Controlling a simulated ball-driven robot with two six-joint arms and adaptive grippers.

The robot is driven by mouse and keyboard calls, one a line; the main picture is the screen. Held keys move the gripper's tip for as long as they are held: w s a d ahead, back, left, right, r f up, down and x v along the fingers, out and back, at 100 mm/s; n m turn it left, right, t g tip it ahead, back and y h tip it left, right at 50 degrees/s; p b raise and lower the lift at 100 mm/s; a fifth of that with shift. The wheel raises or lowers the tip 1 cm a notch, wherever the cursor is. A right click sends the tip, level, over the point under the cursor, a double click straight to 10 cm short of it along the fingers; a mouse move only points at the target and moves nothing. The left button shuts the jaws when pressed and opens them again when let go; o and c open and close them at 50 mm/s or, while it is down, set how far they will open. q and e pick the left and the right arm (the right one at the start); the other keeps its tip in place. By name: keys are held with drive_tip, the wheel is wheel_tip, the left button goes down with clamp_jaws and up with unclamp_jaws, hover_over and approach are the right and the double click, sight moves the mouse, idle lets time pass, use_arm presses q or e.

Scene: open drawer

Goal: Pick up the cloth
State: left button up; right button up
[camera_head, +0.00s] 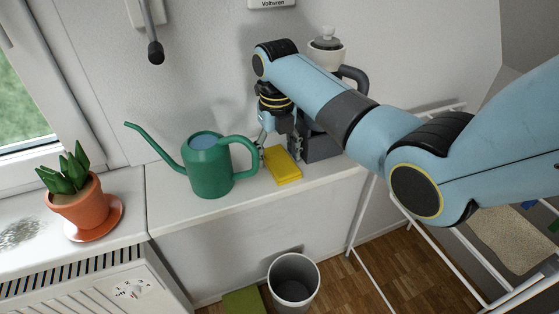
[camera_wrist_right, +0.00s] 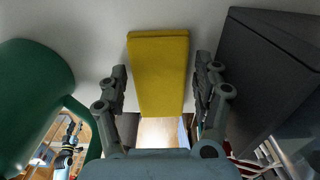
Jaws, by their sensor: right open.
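The cloth (camera_head: 281,164) is a yellow folded pad lying on the white counter, between the green watering can and a dark grey box. My right gripper (camera_head: 279,140) points down just behind it in the head view. In the right wrist view the cloth (camera_wrist_right: 158,70) lies between the two fingers of the right gripper (camera_wrist_right: 162,88). The fingers are open, with a gap to the cloth on each side.
A green watering can (camera_head: 209,172) stands close on the left. A dark grey box (camera_head: 320,147) is close on the right. A potted plant (camera_head: 75,200) stands at the far left. A bin (camera_head: 293,281) is on the floor below.

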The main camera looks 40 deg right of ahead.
drive_tip(key=shift+f, duration=0.1)
drive_tip(key=shift+c, duration=0.2)
drive_tip(key=c, duration=0.8)
use_arm(q)
drive_tip(key=shift+s, duration=0.4)
